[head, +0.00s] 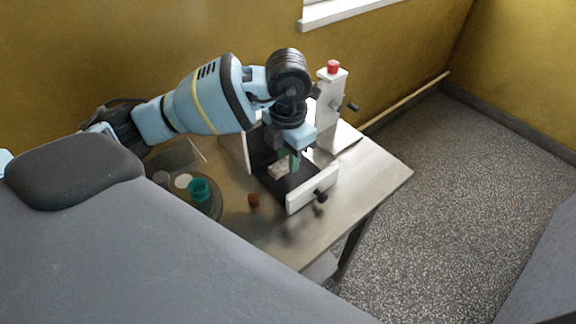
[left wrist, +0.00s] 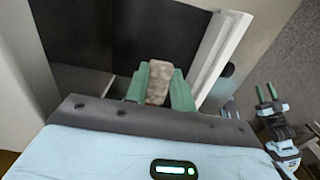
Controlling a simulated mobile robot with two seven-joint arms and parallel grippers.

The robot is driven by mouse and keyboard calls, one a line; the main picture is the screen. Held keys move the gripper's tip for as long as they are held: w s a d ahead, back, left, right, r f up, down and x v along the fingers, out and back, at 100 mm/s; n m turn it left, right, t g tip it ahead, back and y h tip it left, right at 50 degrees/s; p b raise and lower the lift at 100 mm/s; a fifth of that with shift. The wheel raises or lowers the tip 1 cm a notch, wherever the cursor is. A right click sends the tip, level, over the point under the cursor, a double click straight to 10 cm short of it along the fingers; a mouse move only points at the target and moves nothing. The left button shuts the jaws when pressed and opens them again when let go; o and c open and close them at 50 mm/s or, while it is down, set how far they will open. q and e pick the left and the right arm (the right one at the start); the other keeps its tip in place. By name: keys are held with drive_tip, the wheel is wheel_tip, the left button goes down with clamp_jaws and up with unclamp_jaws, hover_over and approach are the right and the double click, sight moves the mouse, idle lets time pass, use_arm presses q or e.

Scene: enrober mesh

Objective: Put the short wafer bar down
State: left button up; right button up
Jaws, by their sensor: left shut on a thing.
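My left gripper (head: 294,163) is over the dark mesh bed (head: 294,184) of the enrober on the table. Its green fingers are shut on the short wafer bar, a speckled light-brown block (head: 279,172). In the left wrist view the bar (left wrist: 159,82) stands between the two green fingers, with the dark bed (left wrist: 110,40) beyond it. I cannot tell whether the bar touches the mesh. My right gripper (left wrist: 266,94) shows small at the right of the left wrist view, its green fingers apart and empty.
White side walls (head: 313,189) flank the bed, and a white post with a red knob (head: 333,68) stands behind. A green cup (head: 199,190) and other small items sit on a round tray to the left. A small red-brown thing (head: 253,200) lies near the bed. The table's right end is clear.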

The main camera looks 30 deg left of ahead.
use_arm(q)
drive_tip(key=shift+f, duration=1.85)
drive_tip(key=shift+f, duration=0.1)
drive_tip(key=o, duration=0.8)
drive_tip(key=shift+f, duration=0.1)
drive_tip(key=shift+c, duration=0.2)
wheel_tip(320, 180, up, 12)
drive_tip(key=shift+r, duration=0.2)
